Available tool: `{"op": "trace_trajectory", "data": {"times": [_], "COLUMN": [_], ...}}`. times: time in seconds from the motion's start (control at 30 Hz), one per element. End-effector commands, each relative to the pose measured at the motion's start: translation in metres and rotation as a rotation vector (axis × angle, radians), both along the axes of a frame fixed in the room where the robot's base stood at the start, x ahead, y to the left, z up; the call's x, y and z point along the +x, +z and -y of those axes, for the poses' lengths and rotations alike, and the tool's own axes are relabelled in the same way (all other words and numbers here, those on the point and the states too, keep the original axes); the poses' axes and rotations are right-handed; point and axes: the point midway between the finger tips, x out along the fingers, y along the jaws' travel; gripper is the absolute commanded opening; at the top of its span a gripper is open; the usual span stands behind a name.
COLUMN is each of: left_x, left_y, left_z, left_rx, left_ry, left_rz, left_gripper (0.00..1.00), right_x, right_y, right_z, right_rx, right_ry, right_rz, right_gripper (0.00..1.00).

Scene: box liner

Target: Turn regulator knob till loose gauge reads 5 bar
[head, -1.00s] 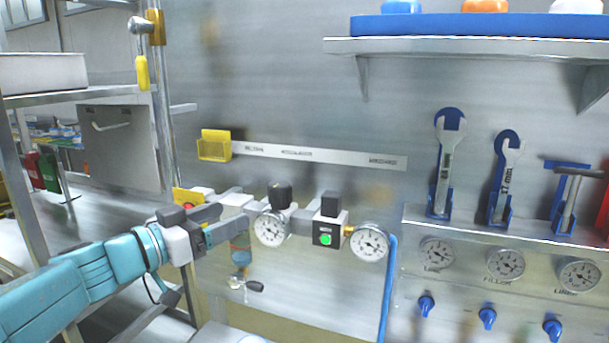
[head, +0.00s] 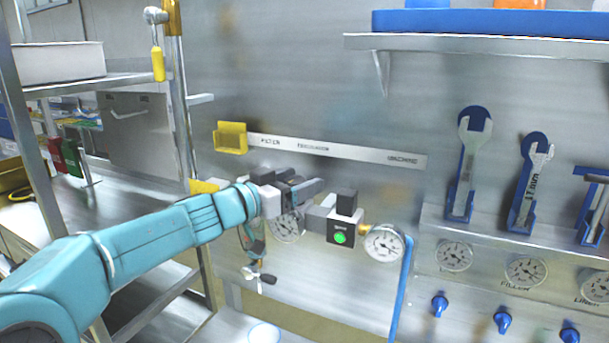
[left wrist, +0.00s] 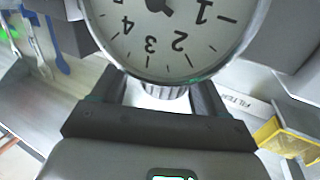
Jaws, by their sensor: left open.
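My left gripper (head: 300,188) is open at the regulator, in front of the upper part of the left round gauge (head: 286,229). In the left wrist view, a ribbed grey-white knob (left wrist: 165,91) shows between the two spread fingers; I cannot tell whether they touch it. The knob is hidden behind my gripper in the head view. A gauge face (left wrist: 150,45) fills the top of the wrist view, upside down, with numbers 1 to 4 readable; its needle tip is not clear. A second gauge (head: 384,243) sits at the right end of the assembly. Which gauge is the loose one I cannot tell.
A dark block with a green light (head: 340,238) stands between the gauges. A blue hose (head: 403,285) hangs at the right. A lever valve (head: 258,277) hangs below. Wrenches (head: 468,165), panel gauges (head: 455,256) and blue knobs (head: 440,305) are farther right.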

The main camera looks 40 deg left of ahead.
Motion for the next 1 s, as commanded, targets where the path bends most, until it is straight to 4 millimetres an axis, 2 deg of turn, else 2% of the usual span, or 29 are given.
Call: {"op": "trace_trajectory", "data": {"times": [0.1,0.2,0.47,0.5,0.57,0.63,0.67,1.0], "left_x": [0.015,0.021,0.023,0.023,0.023,0.023,0.023,0.023], "left_y": [0.000,0.000,0.000,0.000,0.000,0.000,0.000,-0.001], "left_z": [0.001,0.001,0.001,0.001,0.001,0.001,0.001,0.000], "left_rx": [0.000,0.001,0.000,0.000,0.000,0.000,0.000,0.003], "left_ry": [-0.001,0.000,0.001,0.001,0.001,0.001,0.002,0.045], "left_rz": [0.000,0.000,0.001,0.001,0.001,0.001,0.000,0.007], "left_gripper": [0.74,0.74,0.74,0.67,0.48,0.25,0.22,0.22], "right_x": [0.000,0.000,0.000,0.000,0.000,0.000,0.000,0.000], "right_y": [0.002,0.002,0.002,0.002,0.002,0.002,0.002,-0.006], "right_z": [0.000,0.000,0.000,0.000,0.000,0.000,0.000,0.000], "right_rx": [0.000,0.000,0.000,0.000,0.000,0.000,0.000,0.000], "right_ry": [0.000,0.000,0.000,0.000,0.000,0.000,0.000,0.000], "right_rz": [0.000,0.000,0.000,0.000,0.000,0.000,0.000,0.000], "right_gripper": [0.43,0.43,0.43,0.43,0.43,0.43,0.43,0.43]}}
